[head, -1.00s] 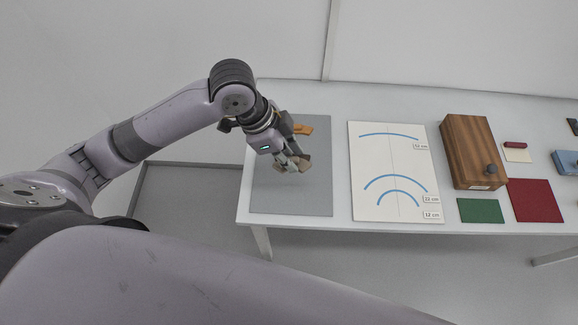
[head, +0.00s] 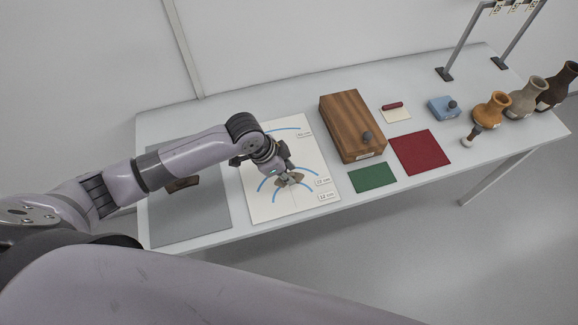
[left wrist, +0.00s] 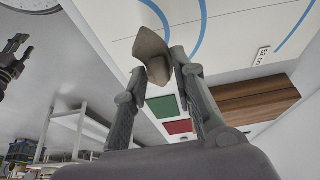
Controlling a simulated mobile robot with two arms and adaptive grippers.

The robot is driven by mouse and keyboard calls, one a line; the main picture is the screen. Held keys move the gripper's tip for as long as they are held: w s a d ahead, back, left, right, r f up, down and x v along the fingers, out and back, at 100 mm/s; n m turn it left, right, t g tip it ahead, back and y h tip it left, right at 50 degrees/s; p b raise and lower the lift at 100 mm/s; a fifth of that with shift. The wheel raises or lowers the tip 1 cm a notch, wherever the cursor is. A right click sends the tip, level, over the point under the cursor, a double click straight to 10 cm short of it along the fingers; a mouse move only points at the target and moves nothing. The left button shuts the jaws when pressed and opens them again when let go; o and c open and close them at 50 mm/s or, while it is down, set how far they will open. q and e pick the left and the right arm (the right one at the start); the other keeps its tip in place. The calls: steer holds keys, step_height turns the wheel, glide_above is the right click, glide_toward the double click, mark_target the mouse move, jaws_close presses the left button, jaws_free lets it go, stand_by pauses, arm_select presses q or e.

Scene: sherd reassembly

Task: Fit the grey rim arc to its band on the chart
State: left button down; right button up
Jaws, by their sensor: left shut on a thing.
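My left gripper (head: 288,181) is shut on a grey-brown sherd, the rim arc (left wrist: 151,52), and holds it over the lower middle of the chart. The sherd shows in the left wrist view as a curved piece between the fingertips, over white chart with blue lines. The white chart (head: 262,209) bears three blue arcs: one near its top and two lower down, the lower ones partly hidden by my gripper. Size labels stand at the right ends of the arcs. Whether the sherd touches the chart I cannot tell.
A grey mat (head: 190,220) left of the chart bears a brown sherd (head: 182,184), partly behind my arm. Right of the chart are a wooden box (head: 347,120), a green mat (head: 373,177) and a red mat (head: 420,152). Several vases stand at the far right.

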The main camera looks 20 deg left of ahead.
arm_select(q)
steer(key=shift+w+d+f, duration=0.1)
steer(key=shift+d+f, duration=0.15)
steer(key=shift+f, duration=0.15)
steer(key=shift+a+f+b, duration=0.2)
steer(key=shift+f+b, duration=0.15)
steer(key=shift+b, duration=0.35)
steer(key=shift+f+b, duration=0.3)
steer(key=shift+b, duration=0.05)
step_height(320, 180, down, 2)
steer(key=b, duration=0.3)
steer(key=shift+f, duration=0.25)
steer(key=shift+d+f, duration=0.1)
steer(key=shift+f, duration=0.15)
arm_select(e)
steer(key=f, duration=0.4)
steer(key=shift+a+f, duration=0.2)
steer(key=shift+a, duration=0.2)
arm_select(q)
steer(key=shift+r+p, duration=0.1)
steer(key=shift+p, duration=0.55)
arm_select(e)
steer(key=shift+r, duration=0.35)
